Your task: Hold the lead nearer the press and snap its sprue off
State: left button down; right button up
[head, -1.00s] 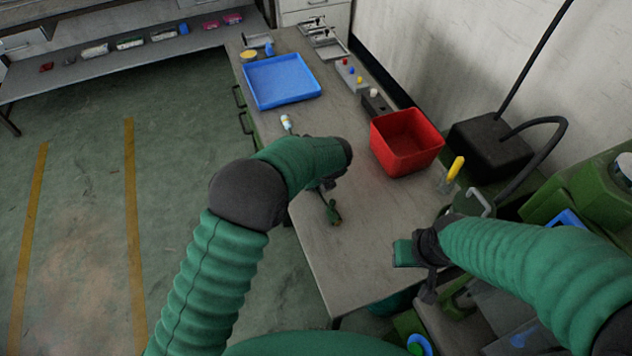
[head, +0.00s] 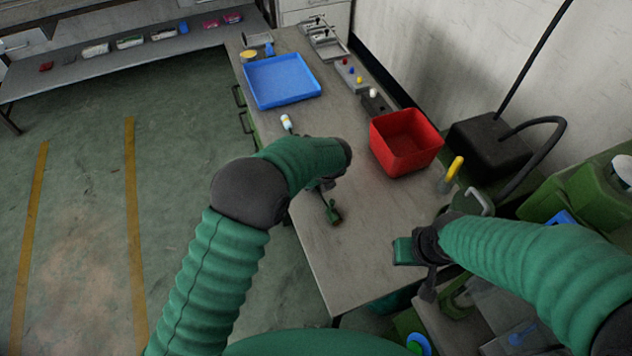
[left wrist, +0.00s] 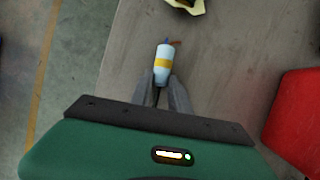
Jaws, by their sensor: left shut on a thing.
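My left gripper (left wrist: 162,82) is shut; in the left wrist view its fingertips meet at the near end of a small white piece with a yellow band (left wrist: 162,62), which I take for part of the lead. Thin red and blue bits show at its far end. In the head view, this white piece (head: 287,122) shows beyond my left forearm, which hides most of that gripper. A small green piece (head: 334,213) with a dark stem shows below my wrist; I cannot tell whether it joins the lead. The sprue cannot be made out. My right gripper (head: 430,280) hangs at the table's near right; its jaws are unclear.
A red bin (head: 405,142) stands right of my left gripper. A blue tray (head: 282,80) lies farther back. A yellow-handled tool (head: 455,168) stands at the right edge. The table (head: 350,270) is bare in front. A cream item (left wrist: 186,6) shows at the left wrist view's top.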

pick_arm(q)
jog(key=c, duration=1.2)
grip_release()
jog(key=shift+o, duration=0.2)
